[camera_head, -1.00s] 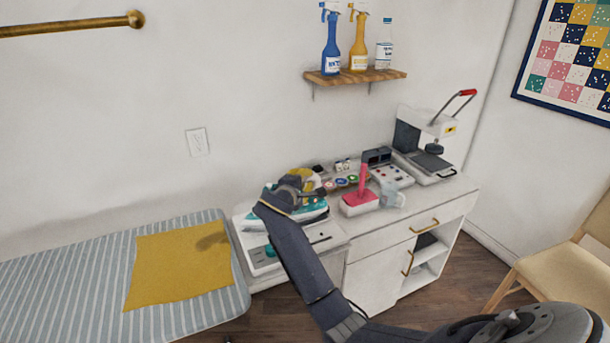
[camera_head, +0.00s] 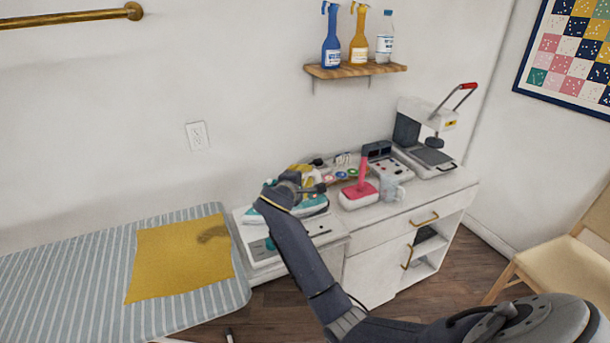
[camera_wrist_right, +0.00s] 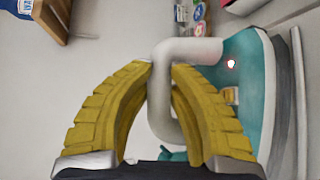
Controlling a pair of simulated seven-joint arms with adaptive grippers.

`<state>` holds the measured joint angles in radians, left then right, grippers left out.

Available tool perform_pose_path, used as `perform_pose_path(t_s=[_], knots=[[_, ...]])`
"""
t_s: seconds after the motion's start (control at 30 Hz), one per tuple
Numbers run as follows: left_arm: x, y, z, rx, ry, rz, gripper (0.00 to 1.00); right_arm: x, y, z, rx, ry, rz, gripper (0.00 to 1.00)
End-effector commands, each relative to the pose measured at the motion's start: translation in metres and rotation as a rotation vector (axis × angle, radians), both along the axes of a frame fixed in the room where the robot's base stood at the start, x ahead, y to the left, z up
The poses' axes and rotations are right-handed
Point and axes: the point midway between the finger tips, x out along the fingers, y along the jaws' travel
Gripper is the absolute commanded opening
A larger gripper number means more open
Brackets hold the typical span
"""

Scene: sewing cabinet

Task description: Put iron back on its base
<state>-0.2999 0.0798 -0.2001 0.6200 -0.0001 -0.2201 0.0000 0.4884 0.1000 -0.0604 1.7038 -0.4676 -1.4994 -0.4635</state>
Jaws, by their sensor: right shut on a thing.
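The teal iron (camera_head: 314,207) with a white handle is over the white ironing base (camera_head: 262,246) on the cabinet beside the striped board. Whether it rests on the base or hangs just above it I cannot tell. My right gripper (camera_head: 303,180) reaches over the iron and hides part of it. In the right wrist view the yellow fingers (camera_wrist_right: 160,78) are closed around the white handle (camera_wrist_right: 192,50), and the teal body (camera_wrist_right: 252,85) is to the right. My left gripper is not in view.
A striped board (camera_head: 70,270) with a yellow cloth (camera_head: 180,262) is at left. A bottle shelf (camera_head: 355,70) hangs above.

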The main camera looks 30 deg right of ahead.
Motion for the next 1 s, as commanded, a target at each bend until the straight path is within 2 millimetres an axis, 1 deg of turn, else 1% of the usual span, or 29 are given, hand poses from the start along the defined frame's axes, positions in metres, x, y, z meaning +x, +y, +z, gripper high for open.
perform_pose_path(t_s=[0.07,0.7,0.73,0.93,1.0], knots=[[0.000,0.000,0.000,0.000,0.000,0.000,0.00,0.000,0.000,0.002,-0.001,-0.007,0.000,0.00],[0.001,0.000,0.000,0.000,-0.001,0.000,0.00,0.000,0.000,-0.007,0.000,-0.006,-0.001,0.00],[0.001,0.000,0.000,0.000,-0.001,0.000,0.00,0.000,0.000,-0.007,0.000,-0.006,-0.001,0.20],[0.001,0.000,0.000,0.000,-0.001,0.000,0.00,0.000,0.000,-0.008,0.000,-0.004,0.000,0.43],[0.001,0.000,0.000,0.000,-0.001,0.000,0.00,0.000,0.000,-0.009,0.000,-0.002,0.000,0.43]])
